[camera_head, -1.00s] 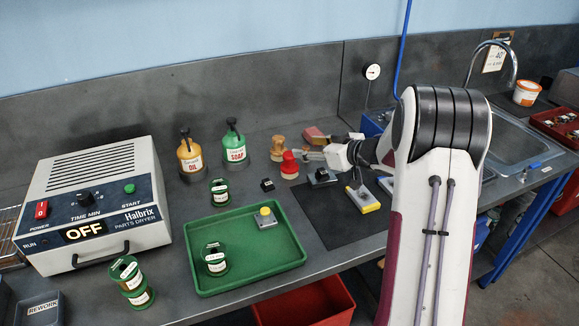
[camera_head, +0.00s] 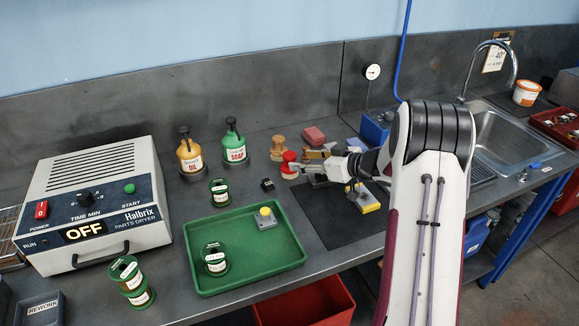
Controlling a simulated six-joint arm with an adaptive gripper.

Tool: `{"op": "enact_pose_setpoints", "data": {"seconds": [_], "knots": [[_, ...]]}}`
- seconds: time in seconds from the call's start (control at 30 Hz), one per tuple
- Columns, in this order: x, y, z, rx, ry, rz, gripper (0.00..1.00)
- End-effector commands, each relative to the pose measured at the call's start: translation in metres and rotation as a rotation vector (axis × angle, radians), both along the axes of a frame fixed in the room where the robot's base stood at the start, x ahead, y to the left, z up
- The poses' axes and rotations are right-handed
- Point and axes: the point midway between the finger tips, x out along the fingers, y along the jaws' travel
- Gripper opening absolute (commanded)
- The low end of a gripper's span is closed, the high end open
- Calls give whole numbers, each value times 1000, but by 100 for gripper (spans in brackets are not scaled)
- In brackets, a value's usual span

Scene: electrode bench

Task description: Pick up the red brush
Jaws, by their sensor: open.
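The red brush (camera_head: 288,166), with a rounded red top and a paler lower part, stands upright on the grey bench. It is right of the soap bottle and in front of a tan wooden brush (camera_head: 278,148). My gripper (camera_head: 306,161) is open and comes in from the right, its fingers reaching left at the brush's right side. The fingertips are very close to the brush; I cannot tell whether they touch it or lie on both sides of it. Part of the brush's right side is close behind the lower finger.
A red block (camera_head: 314,136) lies behind my gripper. A yellow-and-grey block (camera_head: 364,200) sits on the dark mat (camera_head: 330,225) below it. The soap bottle (camera_head: 233,145) and oil bottle (camera_head: 190,155) stand left. A green tray (camera_head: 285,262) is in front.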

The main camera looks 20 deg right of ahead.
Motion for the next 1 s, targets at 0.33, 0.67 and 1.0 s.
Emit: {"op": "enact_pose_setpoints", "data": {"seconds": [0.33,0.67,1.0], "knots": [[8,4,-3,0,0,-1,47],[14,11,-8,0,1,1,47],[40,30,-22,-1,0,0,47]]}}
